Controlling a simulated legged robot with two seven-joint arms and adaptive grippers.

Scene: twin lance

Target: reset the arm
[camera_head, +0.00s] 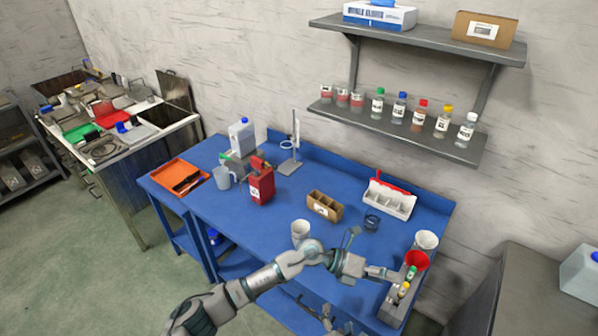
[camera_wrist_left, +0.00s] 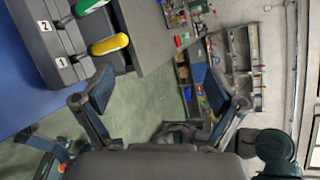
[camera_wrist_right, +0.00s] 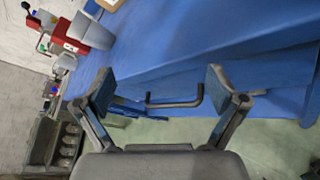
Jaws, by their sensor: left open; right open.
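My left arm comes in from the left of the head view and reaches across the blue table (camera_head: 235,240). My right gripper (camera_head: 327,316) is low at the table's front edge, partly cut off. In the right wrist view its jaws (camera_wrist_right: 158,88) are open and empty, with a dark handle (camera_wrist_right: 178,102) seen beyond them.
Another white cup (camera_head: 300,229) stands close to my left arm. A brown divided box (camera_head: 324,207), a white tray (camera_head: 389,200) and a red can (camera_head: 261,183) stand farther back.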

